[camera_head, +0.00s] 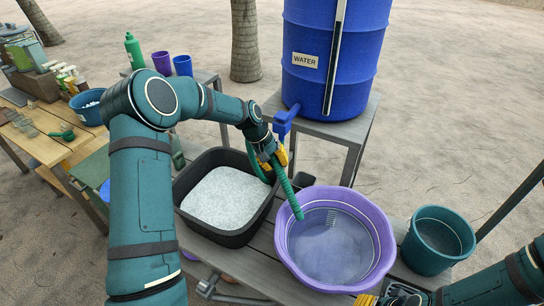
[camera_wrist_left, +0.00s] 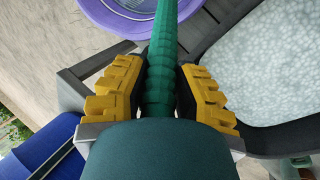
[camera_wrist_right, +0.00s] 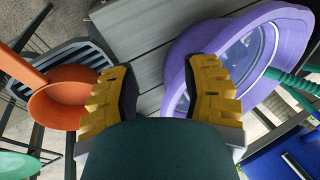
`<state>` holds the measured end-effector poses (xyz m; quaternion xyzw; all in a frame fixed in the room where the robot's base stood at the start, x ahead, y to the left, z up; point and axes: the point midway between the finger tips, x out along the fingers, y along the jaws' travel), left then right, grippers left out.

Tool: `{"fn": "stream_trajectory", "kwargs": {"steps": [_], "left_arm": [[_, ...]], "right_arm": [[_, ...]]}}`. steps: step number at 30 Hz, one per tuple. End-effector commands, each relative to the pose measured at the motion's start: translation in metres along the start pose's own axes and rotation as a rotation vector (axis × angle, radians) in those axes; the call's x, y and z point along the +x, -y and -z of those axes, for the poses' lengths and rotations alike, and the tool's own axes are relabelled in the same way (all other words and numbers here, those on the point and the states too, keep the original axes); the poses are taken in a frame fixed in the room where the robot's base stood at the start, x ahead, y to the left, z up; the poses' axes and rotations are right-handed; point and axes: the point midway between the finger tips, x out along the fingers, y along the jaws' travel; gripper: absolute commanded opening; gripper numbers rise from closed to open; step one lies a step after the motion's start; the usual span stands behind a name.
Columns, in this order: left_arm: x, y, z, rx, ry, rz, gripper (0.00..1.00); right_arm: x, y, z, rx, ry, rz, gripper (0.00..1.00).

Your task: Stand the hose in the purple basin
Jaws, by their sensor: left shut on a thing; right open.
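The green ribbed hose (camera_head: 289,191) is held between the yellow fingers of my left gripper (camera_head: 273,162). It slants down to the right, and its end shows over the left rim of the purple basin (camera_head: 285,248). Whether the hose touches the rim I cannot tell. In the left wrist view the hose (camera_wrist_left: 162,60) runs between the fingers toward the basin (camera_wrist_left: 99,14). My right gripper (camera_head: 366,299) is at the bottom edge of the head view. In the right wrist view it is open and empty, beside the basin (camera_wrist_right: 190,52); the hose (camera_wrist_right: 292,80) shows at the right.
A black tub (camera_head: 240,237) of pale material stands left of the basin. A teal bucket (camera_head: 438,240) stands to its right. A blue water barrel (camera_head: 337,40) with a tap (camera_head: 285,120) stands behind. An orange bowl (camera_wrist_right: 62,104) shows in the right wrist view.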

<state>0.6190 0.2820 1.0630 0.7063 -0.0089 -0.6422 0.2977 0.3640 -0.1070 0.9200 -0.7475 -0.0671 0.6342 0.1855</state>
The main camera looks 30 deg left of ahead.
Motion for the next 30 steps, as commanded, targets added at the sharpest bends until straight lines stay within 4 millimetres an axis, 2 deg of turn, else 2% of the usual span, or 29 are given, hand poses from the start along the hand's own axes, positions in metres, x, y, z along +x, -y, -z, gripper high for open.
{"fn": "stream_trajectory", "kwargs": {"steps": [3, 14, 30], "left_arm": [[0.015, 0.001, -0.004, 0.002, 0.001, 0.000, 0.00], [0.053, 0.000, -0.015, 0.002, 0.002, -0.001, 0.00], [0.109, 0.001, -0.030, 0.002, 0.001, 0.000, 0.00]], "right_arm": [[0.009, -0.004, -0.002, 0.001, 0.000, 0.000, 0.47], [0.028, -0.010, -0.004, 0.002, -0.001, -0.003, 0.47], [0.068, -0.024, -0.009, 0.002, -0.002, -0.011, 0.47]]}}
